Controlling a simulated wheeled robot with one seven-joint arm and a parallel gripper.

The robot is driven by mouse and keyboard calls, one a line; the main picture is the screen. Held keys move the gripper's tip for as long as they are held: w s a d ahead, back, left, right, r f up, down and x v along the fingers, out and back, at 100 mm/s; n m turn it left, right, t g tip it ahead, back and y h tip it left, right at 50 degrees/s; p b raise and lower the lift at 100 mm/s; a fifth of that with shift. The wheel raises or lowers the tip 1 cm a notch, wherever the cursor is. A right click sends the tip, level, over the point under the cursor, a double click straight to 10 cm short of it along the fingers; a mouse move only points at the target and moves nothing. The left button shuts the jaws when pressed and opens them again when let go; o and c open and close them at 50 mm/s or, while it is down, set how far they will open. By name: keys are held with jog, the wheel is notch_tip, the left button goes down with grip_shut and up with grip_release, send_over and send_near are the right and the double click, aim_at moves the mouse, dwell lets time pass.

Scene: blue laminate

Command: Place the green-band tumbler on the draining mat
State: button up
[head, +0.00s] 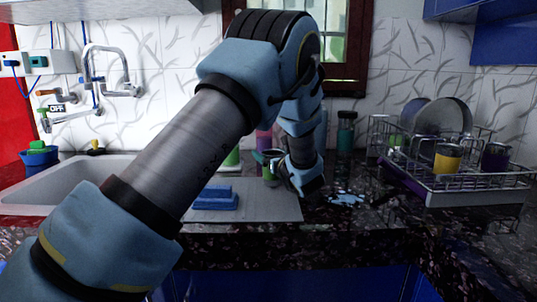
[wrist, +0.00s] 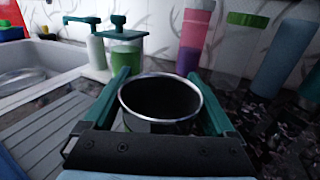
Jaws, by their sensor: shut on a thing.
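My gripper (head: 283,172) is shut on a tumbler with a metal rim and a dark inside, seen between the teal fingers in the wrist view (wrist: 160,95). The tumbler (head: 270,158) stands upright and shows some green on its side in the head view; my gripper hides much of it. The grey ridged draining mat (head: 270,208) lies on the counter right of the sink, and shows at lower left in the wrist view (wrist: 45,140). The tumbler is near the mat's back right part. I cannot tell whether its base touches anything.
A blue block (head: 215,198) sits on the mat's left part. Soap dispensers (wrist: 124,52) and bottles (wrist: 284,58) stand along the wall. A dish rack (head: 470,188) with plates and cups is at right. A pale blue patch (head: 346,198) lies on the dark counter.

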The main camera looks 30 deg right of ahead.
jog(key=shift+f, duration=0.1)
jog(key=shift+f, duration=0.15)
jog(key=o, duration=1.1)
jog(key=shift+s+r, duration=0.15)
jog(key=shift+r, duration=0.05)
jog(key=s, duration=0.4)
jog(key=s+b, duration=0.1)
jog(key=s, duration=0.2)
jog(key=s+b, duration=0.1)
jog(key=s, duration=0.3)
jog(key=shift+s+a, duration=0.3)
jog(key=shift+s, duration=0.05)
